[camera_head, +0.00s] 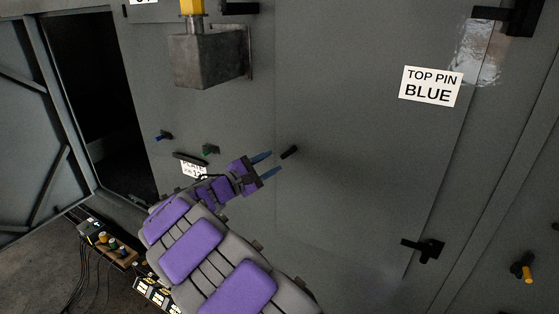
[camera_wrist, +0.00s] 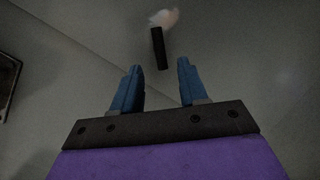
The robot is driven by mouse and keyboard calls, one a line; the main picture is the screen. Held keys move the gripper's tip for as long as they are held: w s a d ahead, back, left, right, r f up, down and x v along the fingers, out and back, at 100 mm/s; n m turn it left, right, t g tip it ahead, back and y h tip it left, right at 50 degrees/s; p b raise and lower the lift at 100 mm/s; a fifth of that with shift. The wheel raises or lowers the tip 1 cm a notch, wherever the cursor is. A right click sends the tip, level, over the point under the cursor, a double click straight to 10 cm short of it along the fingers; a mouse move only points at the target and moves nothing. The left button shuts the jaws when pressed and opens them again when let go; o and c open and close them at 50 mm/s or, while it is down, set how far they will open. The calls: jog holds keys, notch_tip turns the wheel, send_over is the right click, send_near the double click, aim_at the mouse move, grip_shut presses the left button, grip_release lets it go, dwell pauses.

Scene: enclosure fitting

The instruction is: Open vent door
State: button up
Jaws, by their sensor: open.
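My gripper (camera_head: 274,163) is open and empty in front of the grey enclosure wall, its two blue fingers pointing right. A short black handle (camera_head: 289,152) sticks out of a large grey panel (camera_head: 350,170), just beyond the fingertips. In the wrist view the black handle (camera_wrist: 158,48) stands ahead of the gap between the fingers (camera_wrist: 160,72), apart from both. No label reading "vent" shows, so I cannot tell for sure that this panel is the vent door. The panel looks flush with the wall.
A metal box (camera_head: 207,58) juts from the wall above. A dark open doorway (camera_head: 88,100) is at left. A black latch (camera_head: 425,248) is lower right, near a "TOP PIN BLUE" label (camera_head: 431,87) higher up.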

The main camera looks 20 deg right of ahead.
jog(key=b+v, duration=0.1)
jog(key=v, duration=1)
jog(key=shift+a+f, duration=0.15)
jog(key=shift+a, duration=0.05)
